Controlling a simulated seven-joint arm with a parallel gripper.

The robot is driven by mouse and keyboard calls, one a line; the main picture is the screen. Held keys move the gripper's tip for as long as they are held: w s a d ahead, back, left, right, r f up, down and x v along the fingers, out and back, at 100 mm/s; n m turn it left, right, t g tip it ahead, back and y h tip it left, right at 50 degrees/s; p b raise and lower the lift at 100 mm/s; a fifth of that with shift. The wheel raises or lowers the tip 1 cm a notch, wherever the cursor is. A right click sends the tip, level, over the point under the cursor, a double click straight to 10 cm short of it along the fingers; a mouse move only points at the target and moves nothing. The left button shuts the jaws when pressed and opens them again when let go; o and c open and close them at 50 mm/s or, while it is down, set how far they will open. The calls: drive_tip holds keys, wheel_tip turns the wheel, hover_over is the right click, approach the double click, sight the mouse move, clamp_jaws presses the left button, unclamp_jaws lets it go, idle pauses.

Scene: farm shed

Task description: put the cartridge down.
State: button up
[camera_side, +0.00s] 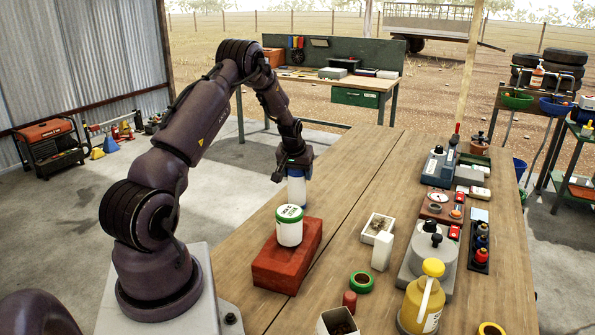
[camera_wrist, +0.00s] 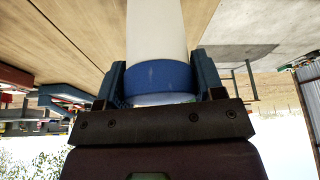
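The cartridge is a white cylinder with a blue band; in the side view (camera_side: 297,190) it hangs upright below my gripper (camera_side: 294,170). In the wrist view the cartridge (camera_wrist: 155,30) runs up out of the picture, with its blue band between the two fingers of my gripper (camera_wrist: 160,80). The fingers are shut on the band from both sides. I cannot tell whether the cartridge touches the table.
The white can (camera_side: 289,226) with a green-edged lid stands on a red brick (camera_side: 287,258) on the wooden table (camera_side: 345,195). A white open box (camera_side: 378,228), a white block (camera_side: 381,252) and a green ring (camera_side: 361,282) lie to the right. Bare wood lies farther back.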

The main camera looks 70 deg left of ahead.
drive_tip(key=o, duration=0.4)
drive_tip(key=shift+c, duration=0.2)
drive_tip(key=v, duration=1.2)
drive_tip(key=w+d+r+m+t+h, duration=0.1)
drive_tip(key=d+r+m, duration=0.1)
drive_tip(key=d+r, duration=0.6)
drive_tip(key=w+d+r+m+t, duration=0.1)
drive_tip(key=d+r+m, duration=0.25)
drive_tip(key=d, duration=0.85)
drive_tip(key=s+d+r+m+h, duration=0.1)
drive_tip(key=s+d+m, duration=0.1)
drive_tip(key=s+d, duration=0.5)
drive_tip(key=s+d+r+m+t+h, duration=0.1)
drive_tip(key=s+d+r+m, duration=0.1)
drive_tip(key=s+d, duration=0.5)
drive_tip(key=d+m, duration=0.1)
drive_tip(key=d, duration=0.3)
drive_tip(key=shift+s+d+m+h, duration=0.2)
drive_tip(key=shift+d+m+h, duration=0.15)
drive_tip(key=shift+h, duration=0.05)
